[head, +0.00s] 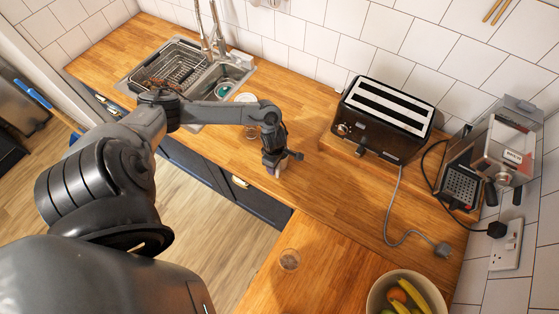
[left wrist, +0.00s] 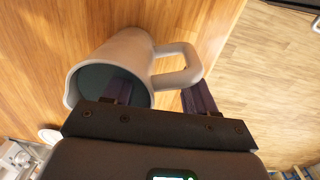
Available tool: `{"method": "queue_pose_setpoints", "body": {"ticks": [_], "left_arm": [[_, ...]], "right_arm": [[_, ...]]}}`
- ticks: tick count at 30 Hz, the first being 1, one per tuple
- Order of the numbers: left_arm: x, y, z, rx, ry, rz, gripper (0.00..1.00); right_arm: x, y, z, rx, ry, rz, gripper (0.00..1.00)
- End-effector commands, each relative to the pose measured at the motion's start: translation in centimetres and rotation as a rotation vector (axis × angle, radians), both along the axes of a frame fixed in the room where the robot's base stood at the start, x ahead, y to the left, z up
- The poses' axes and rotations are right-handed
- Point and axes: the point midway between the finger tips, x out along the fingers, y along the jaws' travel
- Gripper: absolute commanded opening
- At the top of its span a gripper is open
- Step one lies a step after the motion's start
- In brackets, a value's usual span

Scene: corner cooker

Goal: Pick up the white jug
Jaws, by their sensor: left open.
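The white jug (left wrist: 130,50) shows large in the left wrist view, its dark open mouth towards my camera and its handle (left wrist: 180,65) on the right. My left gripper (left wrist: 157,92) is open at the jug. One finger overlaps the jug's mouth; the other is beside the handle's outer end. I cannot tell whether the first finger is inside the jug or whether either finger touches it. In the head view my left gripper (head: 276,160) is over the wooden counter near its front edge and hides most of the jug. My right gripper is out of view.
A black toaster (head: 382,120) stands at the back right, with a coffee machine (head: 492,155) beyond it. A fruit bowl (head: 375,300) and a small glass (head: 289,260) are nearer. A sink (head: 215,85) with a dish rack is at the back left. Counter between glass and toaster is clear.

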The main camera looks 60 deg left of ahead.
Motion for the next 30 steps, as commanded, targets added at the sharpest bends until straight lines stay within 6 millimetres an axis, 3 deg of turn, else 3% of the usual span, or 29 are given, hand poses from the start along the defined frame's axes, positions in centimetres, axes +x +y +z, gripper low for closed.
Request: {"method": "queue_pose_setpoints", "body": {"ticks": [5, 13, 24, 30], "left_arm": [[0.0, 0.0, -1.4, 0.002, 0.000, 0.000, 0.56], [0.0, 0.1, -1.6, 0.003, -0.001, -0.001, 0.55], [0.0, 0.1, -1.5, 0.003, -0.001, -0.001, 0.00], [0.0, 0.1, -1.6, 0.002, 0.000, -0.001, 0.00]], "right_arm": [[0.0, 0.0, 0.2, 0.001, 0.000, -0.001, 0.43], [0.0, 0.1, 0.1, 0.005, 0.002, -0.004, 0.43], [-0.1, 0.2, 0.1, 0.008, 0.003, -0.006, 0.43], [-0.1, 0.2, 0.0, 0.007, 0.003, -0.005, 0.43]]}}
